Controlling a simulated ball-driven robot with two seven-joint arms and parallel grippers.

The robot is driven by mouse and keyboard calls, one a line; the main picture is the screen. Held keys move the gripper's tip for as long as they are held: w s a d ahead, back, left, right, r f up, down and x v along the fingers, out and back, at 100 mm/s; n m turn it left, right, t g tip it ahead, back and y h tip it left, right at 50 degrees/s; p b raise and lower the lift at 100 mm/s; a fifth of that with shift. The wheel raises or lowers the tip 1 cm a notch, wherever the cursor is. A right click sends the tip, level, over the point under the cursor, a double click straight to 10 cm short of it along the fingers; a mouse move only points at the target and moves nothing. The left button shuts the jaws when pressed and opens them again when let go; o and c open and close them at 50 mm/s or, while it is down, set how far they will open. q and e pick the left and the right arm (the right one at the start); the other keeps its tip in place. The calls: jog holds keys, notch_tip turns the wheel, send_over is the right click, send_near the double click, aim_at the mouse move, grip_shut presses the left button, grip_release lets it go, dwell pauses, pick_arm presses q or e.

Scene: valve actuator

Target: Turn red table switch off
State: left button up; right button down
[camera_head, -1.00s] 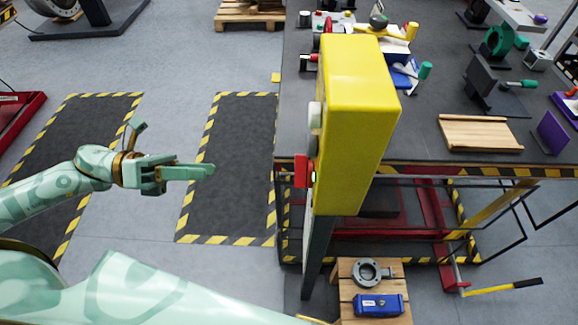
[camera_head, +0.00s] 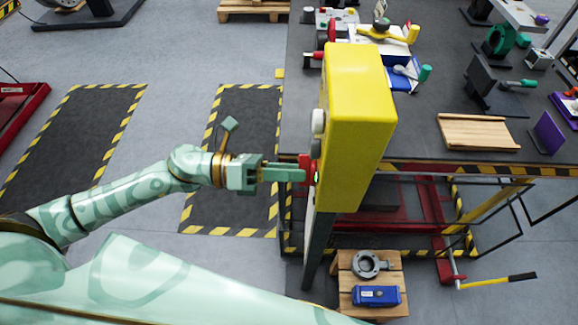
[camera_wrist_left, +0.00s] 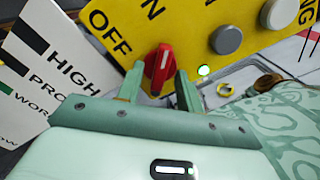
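The red switch (camera_head: 306,163) is on the left side of the yellow box (camera_head: 358,115). In the left wrist view it is a red knob (camera_wrist_left: 159,68) with a white mark pointing up, toward a partly cut-off word ending in N. The word OFF is to its left. My left gripper (camera_head: 304,174) is at the switch in the head view. In the left wrist view its two fingers (camera_wrist_left: 160,80) are apart, one on each side of the knob; whether they touch it I cannot tell. My right gripper is not in view.
A lit green lamp (camera_wrist_left: 204,71) and a grey button (camera_wrist_left: 226,40) are on the box near the knob. A white board (camera_wrist_left: 45,75) stands at its left. A dark table (camera_head: 440,90) with several parts is behind the box. Open floor (camera_head: 150,110) is at left.

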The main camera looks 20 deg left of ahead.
pick_arm(q)
grip_shut()
jog(key=shift+n, duration=0.3)
jog(key=shift+a+f+n+p, duration=0.1)
jog(key=shift+n+p, duration=4.5)
jog(key=shift+n, duration=4)
